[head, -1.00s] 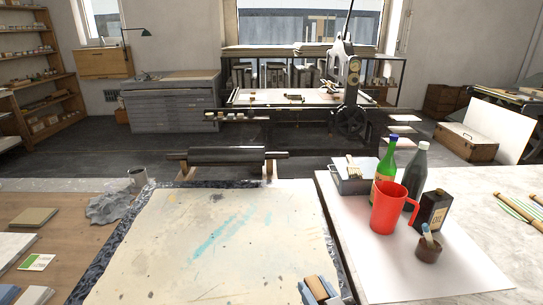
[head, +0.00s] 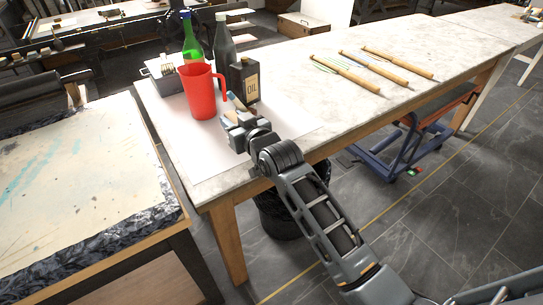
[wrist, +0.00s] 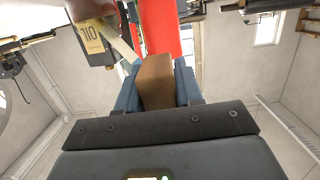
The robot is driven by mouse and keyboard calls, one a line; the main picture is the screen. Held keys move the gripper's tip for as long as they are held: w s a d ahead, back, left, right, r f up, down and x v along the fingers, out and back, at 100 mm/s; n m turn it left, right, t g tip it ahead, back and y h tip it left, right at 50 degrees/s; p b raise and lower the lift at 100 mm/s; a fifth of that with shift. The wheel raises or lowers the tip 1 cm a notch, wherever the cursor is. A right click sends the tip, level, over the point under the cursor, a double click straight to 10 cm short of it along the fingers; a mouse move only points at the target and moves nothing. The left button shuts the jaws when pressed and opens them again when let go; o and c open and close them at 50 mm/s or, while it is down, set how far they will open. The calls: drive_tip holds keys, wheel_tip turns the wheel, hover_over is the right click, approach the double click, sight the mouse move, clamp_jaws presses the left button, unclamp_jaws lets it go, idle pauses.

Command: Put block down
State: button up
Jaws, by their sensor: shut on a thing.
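A brown block (wrist: 155,82) sits between the blue fingers of my gripper (wrist: 157,78) in the wrist view. My gripper is shut on it. In the head view my gripper (head: 235,120) is over the white sheet (head: 195,152) on the pale worktable (head: 300,62), near its front edge. It is just in front of a red jug (head: 200,97) and a black oil bottle (head: 243,84). The block is hard to make out in the head view. Whether its underside touches the sheet cannot be told.
A green bottle (head: 190,45) and a dark grey bottle (head: 222,42) stand behind the jug, beside a grey box (head: 163,80). Several wooden-handled tools lie to the right. Free sheet lies left of my gripper.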

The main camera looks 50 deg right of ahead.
drive_tip(key=s+d+f, duration=0.1)
drive_tip(key=s+f, duration=0.1)
drive_tip(key=s+d+f+b, duration=0.1)
drive_tip(key=s+d, duration=0.1)
drive_tip(key=s, duration=0.1)
drive_tip(key=s+d+f+b, duration=0.1)
drive_tip(key=s+d+f, duration=0.1)
drive_tip(key=shift+s+d+f, duration=0.2)
drive_tip(key=shift+f, duration=0.15)
drive_tip(key=shift+s+d+f, duration=0.1)
drive_tip(key=shift+f, duration=0.05)
drive_tip(key=shift+f+b, duration=0.6)
drive_tip(key=shift+f, duration=1.25)
drive_tip(key=shift+f, duration=0.1)
drive_tip(key=o, duration=1)
drive_tip(key=shift+s, duration=0.3)
drive_tip(key=b+v, duration=0.1)
drive_tip(key=v, duration=1)
drive_tip(key=shift+s+b, duration=0.15)
drive_tip(key=shift+b, duration=0.15)
